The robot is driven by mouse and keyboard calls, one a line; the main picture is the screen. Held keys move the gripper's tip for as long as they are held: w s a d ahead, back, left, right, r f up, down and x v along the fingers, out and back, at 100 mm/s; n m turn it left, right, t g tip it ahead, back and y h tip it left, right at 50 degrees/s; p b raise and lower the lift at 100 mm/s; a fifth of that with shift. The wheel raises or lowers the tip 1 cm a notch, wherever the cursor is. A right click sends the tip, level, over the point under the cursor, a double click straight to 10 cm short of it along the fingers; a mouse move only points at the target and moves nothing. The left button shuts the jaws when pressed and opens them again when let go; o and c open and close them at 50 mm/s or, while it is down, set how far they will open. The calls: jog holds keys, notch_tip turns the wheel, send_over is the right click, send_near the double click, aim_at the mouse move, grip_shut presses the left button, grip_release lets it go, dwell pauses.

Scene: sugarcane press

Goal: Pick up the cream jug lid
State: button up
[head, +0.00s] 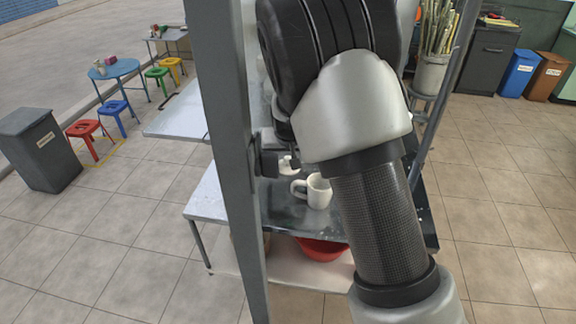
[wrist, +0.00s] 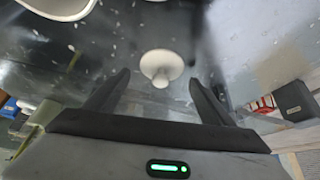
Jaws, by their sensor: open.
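The cream jug lid (wrist: 161,62) is a small round pale disc with a knob. It lies on the grey metal surface in the wrist view, between and beyond my open fingers. In the head view the lid (head: 286,166) is partly hidden by my arm. My gripper (wrist: 159,78) is open and nothing is held between its fingers. In the head view my gripper (head: 267,160) is partly hidden behind the grey post and my arm, close to the lid. The cream jug (head: 319,192) stands upright beside the lid, its handle to the left.
A grey upright post (head: 233,150) stands close in front of my arm. A red basin (head: 322,249) sits below the metal table (head: 290,214). A pot of canes (head: 431,72) is behind. Stools, a blue table (head: 115,68) and a dark bin (head: 40,150) are at left.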

jog(key=shift+w+f, duration=0.35)
jog(key=shift+f, duration=0.2)
jog(key=c, duration=1.1)
